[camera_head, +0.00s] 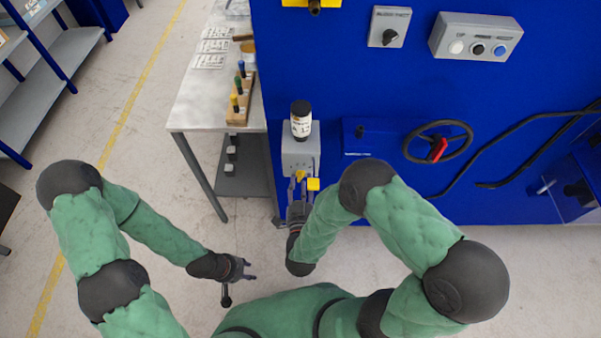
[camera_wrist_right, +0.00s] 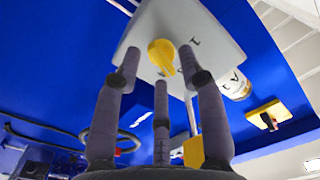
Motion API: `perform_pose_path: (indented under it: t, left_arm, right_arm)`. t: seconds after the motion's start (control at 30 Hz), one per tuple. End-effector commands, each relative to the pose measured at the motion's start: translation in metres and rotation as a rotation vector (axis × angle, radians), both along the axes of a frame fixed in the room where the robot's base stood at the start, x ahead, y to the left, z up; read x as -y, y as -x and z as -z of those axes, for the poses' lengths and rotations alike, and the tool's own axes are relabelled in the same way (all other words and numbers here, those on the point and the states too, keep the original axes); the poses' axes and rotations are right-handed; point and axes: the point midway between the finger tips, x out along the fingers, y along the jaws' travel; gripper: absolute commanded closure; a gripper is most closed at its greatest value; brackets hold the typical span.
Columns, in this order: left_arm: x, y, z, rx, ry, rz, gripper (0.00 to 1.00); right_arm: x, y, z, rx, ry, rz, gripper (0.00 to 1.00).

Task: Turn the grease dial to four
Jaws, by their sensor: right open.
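The grease dial is a yellow knob (camera_wrist_right: 161,55) on the face of a pale grey box (camera_wrist_right: 205,22) in the right wrist view. A dark numeral that looks like 1 shows beside it; the other markings are hidden or unclear. In the head view the grey box (camera_head: 299,153) is on the blue machine with a labelled bottle (camera_head: 301,124) on top. My right gripper (camera_head: 298,188) is just in front of the box. In its wrist view the right gripper (camera_wrist_right: 161,80) is open, its fingers spread around the dial, contact unclear. My left gripper (camera_head: 248,270) is open, empty, over the floor.
A yellow block (camera_wrist_right: 193,152) is close beside the right fingers. A handwheel (camera_head: 438,142) with a red handle and black cables are to the right on the blue machine (camera_head: 345,75). A table (camera_head: 195,105) with coloured pegs stands left of the box. The floor around my left gripper is clear.

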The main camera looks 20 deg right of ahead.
Motion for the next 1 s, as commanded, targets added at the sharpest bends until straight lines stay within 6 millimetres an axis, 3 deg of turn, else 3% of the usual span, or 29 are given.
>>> perform_pose_path:
  t: [0.33, 0.5, 1.0]
  left_arm:
    - [0.0001, 0.0005, -0.0004, -0.001, 0.0, 0.0, 0.6]
    - [0.0001, 0.0005, -0.0004, -0.001, 0.0, 0.0, 0.6]
    - [0.0001, 0.0002, 0.0024, 0.0, 0.0, 0.0, 0.6]
  right_arm:
    - [0.0001, 0.0018, 0.0003, 0.0, 0.001, 0.0, 0.59]
    - [0.0001, 0.0017, 0.0002, 0.0, 0.0, 0.0, 1.0]
    - [0.0003, 0.0017, 0.0011, 0.021, -0.076, 0.001, 1.0]
